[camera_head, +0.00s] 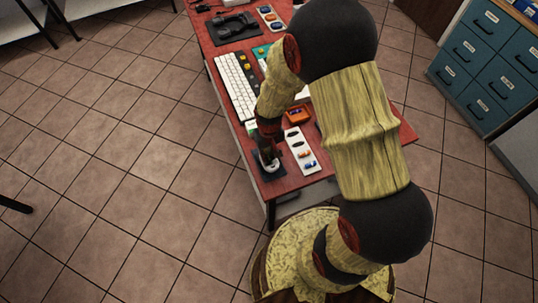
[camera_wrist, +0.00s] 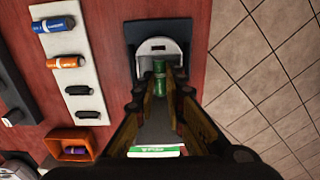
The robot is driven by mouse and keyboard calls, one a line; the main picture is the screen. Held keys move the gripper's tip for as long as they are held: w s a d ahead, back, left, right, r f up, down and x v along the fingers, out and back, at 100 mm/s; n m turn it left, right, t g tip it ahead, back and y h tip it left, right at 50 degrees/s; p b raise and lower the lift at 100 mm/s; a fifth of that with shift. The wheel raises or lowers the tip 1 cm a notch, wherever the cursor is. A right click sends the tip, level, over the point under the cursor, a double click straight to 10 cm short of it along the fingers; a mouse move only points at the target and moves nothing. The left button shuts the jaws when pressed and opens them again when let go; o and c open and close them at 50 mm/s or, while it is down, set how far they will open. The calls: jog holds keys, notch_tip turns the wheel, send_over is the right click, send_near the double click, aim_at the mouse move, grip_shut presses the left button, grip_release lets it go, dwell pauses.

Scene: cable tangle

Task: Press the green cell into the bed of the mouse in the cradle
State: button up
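The mouse (camera_wrist: 160,45) is white and lies in a dark cradle (camera_wrist: 132,38) near the table's right edge in the wrist view. In the head view the cradle (camera_head: 265,173) is at the near end of the red table. The green cell (camera_wrist: 159,70) stands out over the lower part of the mouse, between the tips of my gripper (camera_wrist: 160,88). The fingers close in on both its sides and appear to hold it. I cannot tell whether the cell touches the bed, which is partly hidden by the cell and fingers. My gripper (camera_head: 268,150) also shows in the head view, above the mouse.
A white tray (camera_wrist: 72,85) with blue, orange and dark cells lies left of the cradle. An orange box (camera_wrist: 56,142) holds a purple cell. A green-labelled item (camera_wrist: 155,152) lies below the fingers. A keyboard (camera_head: 237,88) lies further back. The table edge is close to the cradle.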

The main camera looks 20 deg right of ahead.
jog(key=shift+o, duration=0.9)
jog(key=shift+r, duration=0.2)
jog(key=shift+r+p, duration=1.4)
jog(key=shift+r, duration=0.15)
jog(key=o, duration=0.3)
jog(key=shift+o, duration=1.3)
notch_tip(320, 180, up, 5)
jog(key=p, duration=0.3)
jog(key=shift+p, duration=0.35)
